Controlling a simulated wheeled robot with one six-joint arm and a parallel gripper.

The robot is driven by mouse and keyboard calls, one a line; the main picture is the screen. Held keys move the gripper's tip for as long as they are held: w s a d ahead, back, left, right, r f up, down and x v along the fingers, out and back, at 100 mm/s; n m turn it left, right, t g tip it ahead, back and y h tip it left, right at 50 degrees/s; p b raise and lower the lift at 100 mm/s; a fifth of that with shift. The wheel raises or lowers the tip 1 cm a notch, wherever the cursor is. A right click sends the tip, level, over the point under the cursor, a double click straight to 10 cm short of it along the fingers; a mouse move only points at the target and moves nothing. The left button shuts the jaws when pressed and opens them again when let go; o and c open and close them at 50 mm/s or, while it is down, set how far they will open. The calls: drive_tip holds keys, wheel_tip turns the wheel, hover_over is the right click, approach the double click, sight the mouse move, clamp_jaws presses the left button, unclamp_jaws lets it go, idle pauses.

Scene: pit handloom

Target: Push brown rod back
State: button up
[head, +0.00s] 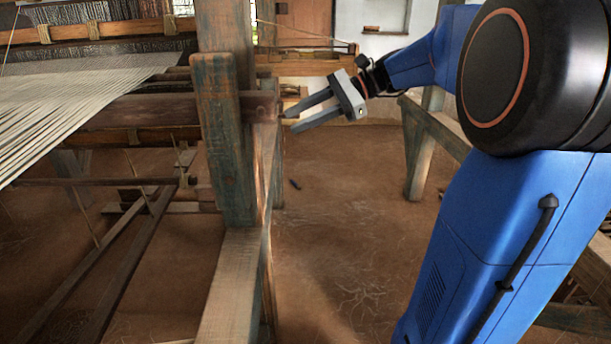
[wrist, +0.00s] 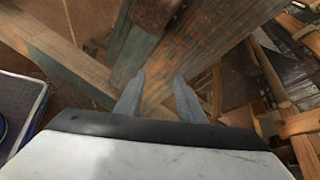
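A thick brown rod (head: 150,110) runs level across the loom in the head view, below the white warp threads. It passes behind the upright wooden post (head: 224,140), and its end (head: 262,107) sticks out on the right side. My gripper (head: 289,121) is just right of that end, with its two fingers apart and pointing left at it. I see nothing held between them. I cannot tell whether the fingertips touch the rod. In the wrist view the open fingers (wrist: 159,77) lie in front of weathered wooden beams, and I cannot clearly make out the rod's end there.
White warp threads (head: 70,95) stretch across the loom at left. A wooden rail (head: 235,290) runs forward from the post's foot. Another wooden frame (head: 420,150) stands on the right behind my arm. The brown floor (head: 345,220) between them is mostly clear.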

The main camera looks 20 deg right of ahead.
drive_tip(key=s+a+f+n+g+h, duration=0.1)
drive_tip(key=s+a+f+n+h, duration=0.3)
drive_tip(key=s+f, duration=0.5)
drive_tip(key=shift+s+n+g+h, duration=0.3)
drive_tip(key=shift+s+n+h, duration=0.35)
drive_tip(key=shift+s, duration=0.65)
drive_tip(key=shift+f, duration=0.15)
drive_tip(key=s+d+f+n+t+h, duration=0.1)
drive_tip(key=s+f+n+h, duration=0.2)
drive_tip(key=s+f+n, duration=0.2)
drive_tip(key=s+d+f+n+t+h, duration=0.1)
drive_tip(key=s+f+n+h, duration=0.3)
drive_tip(key=s, duration=0.6)
wheel_tip(320, 180, down, 4)
drive_tip(key=shift+d+r+n, duration=0.2)
drive_tip(key=shift+d+n, duration=0.55)
drive_tip(key=shift+n, duration=0.3)
